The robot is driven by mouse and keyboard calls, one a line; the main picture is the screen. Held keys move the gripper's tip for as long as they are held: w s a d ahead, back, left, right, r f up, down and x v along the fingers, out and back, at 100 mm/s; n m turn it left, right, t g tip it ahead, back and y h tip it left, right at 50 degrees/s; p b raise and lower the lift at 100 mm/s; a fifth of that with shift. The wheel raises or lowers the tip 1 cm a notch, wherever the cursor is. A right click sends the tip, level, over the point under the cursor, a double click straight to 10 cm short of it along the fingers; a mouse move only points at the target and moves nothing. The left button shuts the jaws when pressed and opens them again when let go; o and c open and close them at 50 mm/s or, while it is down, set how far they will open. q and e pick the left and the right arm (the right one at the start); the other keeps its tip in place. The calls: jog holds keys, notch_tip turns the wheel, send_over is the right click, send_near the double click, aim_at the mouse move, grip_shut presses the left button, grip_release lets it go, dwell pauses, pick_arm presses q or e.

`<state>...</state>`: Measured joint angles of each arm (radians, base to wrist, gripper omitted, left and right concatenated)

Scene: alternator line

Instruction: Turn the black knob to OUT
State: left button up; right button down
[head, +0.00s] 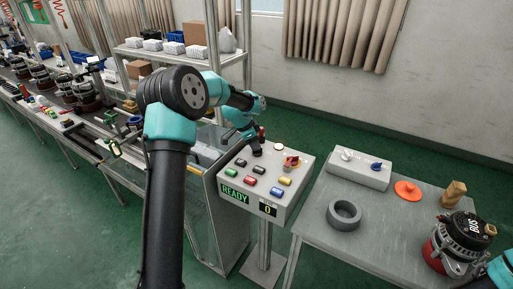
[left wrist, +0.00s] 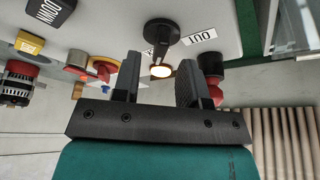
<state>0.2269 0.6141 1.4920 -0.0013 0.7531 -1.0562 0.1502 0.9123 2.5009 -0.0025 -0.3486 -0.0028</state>
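The black knob (left wrist: 162,31) is on the sloped grey control panel (head: 306,160). In the left wrist view it sits just beyond and between the fingertips, apart from both. An upside-down label beside it, seemingly OUT (left wrist: 200,38), is to its right; another label is partly hidden by the knob. My left gripper (left wrist: 158,80) is open and empty. In the head view the left gripper (head: 255,147) is over the panel's back left part, and the knob cannot be made out. Only teal arm parts of my right arm show, at the lower right.
The panel carries several coloured buttons, a red-and-yellow switch (head: 291,162) and a lit white lamp (left wrist: 161,71) close to the fingers. A table at right holds a grey ring (head: 344,213), an orange disc (head: 407,190) and an alternator (head: 460,241). A conveyor line runs at left.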

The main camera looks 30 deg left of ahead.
pick_arm(q)
jog(key=shift+x, duration=1.4)
jog(key=shift+c, duration=0.2)
grip_shut()
